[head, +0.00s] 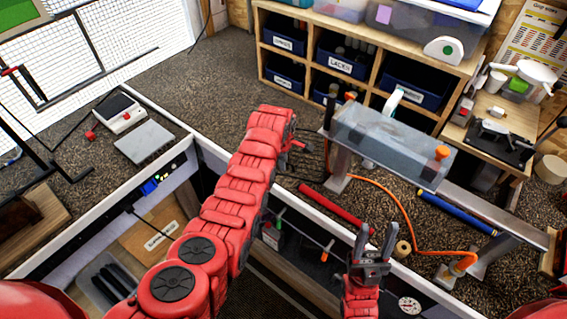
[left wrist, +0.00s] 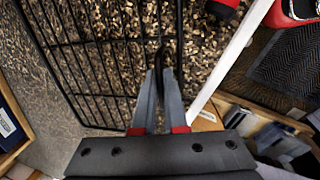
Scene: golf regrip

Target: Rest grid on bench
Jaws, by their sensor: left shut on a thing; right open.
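A black wire grid (left wrist: 85,60) fills the upper left of the left wrist view, over a brown speckled surface. My left gripper (left wrist: 160,75) is shut on a rod at the grid's edge. In the head view my left gripper (head: 297,143) is above the far part of the speckled bench (head: 440,222), and a small part of the dark grid (head: 313,155) shows beside it. I cannot tell whether the grid touches the bench. My right gripper (head: 373,248) is open and empty near the bench's front edge, fingers pointing up.
A clear box-like fixture (head: 390,140) on metal posts stands right of the left gripper. An orange hose (head: 408,215), a red tube (head: 335,207) and a blue tube (head: 455,212) lie on the bench. A wooden shelf with blue bins (head: 345,62) stands behind.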

